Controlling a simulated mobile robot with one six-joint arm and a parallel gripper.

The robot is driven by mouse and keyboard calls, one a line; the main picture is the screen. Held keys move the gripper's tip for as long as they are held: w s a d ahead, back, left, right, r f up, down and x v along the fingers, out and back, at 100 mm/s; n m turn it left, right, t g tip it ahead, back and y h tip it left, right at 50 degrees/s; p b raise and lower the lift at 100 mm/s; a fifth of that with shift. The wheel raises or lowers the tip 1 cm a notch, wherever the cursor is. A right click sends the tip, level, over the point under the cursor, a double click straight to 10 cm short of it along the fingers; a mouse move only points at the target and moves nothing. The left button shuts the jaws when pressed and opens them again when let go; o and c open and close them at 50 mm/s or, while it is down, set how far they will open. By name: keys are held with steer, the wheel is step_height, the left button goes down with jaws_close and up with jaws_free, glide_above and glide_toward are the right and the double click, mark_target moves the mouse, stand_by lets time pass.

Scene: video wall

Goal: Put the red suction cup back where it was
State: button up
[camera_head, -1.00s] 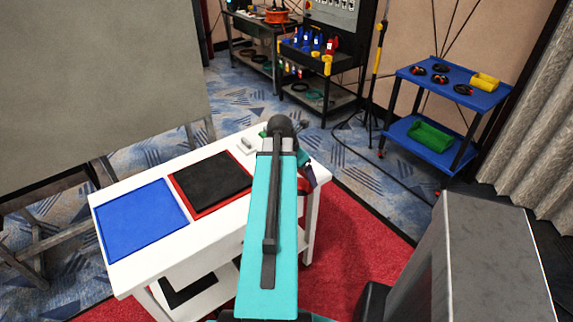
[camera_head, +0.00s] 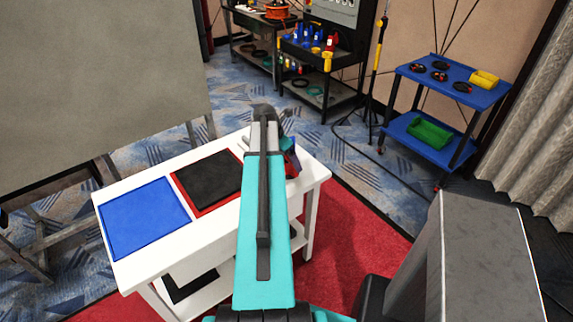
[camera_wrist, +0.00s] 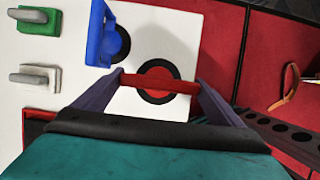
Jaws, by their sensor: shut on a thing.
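The red suction cup (camera_wrist: 160,70) shows in the wrist view as a red disc with a black ring and a red bar handle. My gripper (camera_wrist: 158,84) is shut on its handle, one finger at each end. The cup is over the white tabletop (camera_wrist: 128,103); I cannot tell whether it touches. A blue suction cup (camera_wrist: 104,40) stands just to its left. In the head view my arm hides most of the gripper (camera_head: 287,150), over the far right part of the white table (camera_head: 312,176).
A red-rimmed black mat (camera_head: 205,180) and a blue mat (camera_head: 142,215) cover the table's left part. A blue cart (camera_head: 445,75) stands at back right.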

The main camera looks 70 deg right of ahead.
mark_target(289, 168)
stand_by(0.3)
steer(key=shift+f+p, duration=0.8)
steer(key=shift+f, duration=0.95)
steer(key=o, duration=1.6)
steer(key=shift+f, duration=0.1)
steer(key=b+v, duration=0.2)
steer(key=v, duration=1)
steer(key=shift+b, duration=0.4)
steer(key=shift+r, duration=0.25)
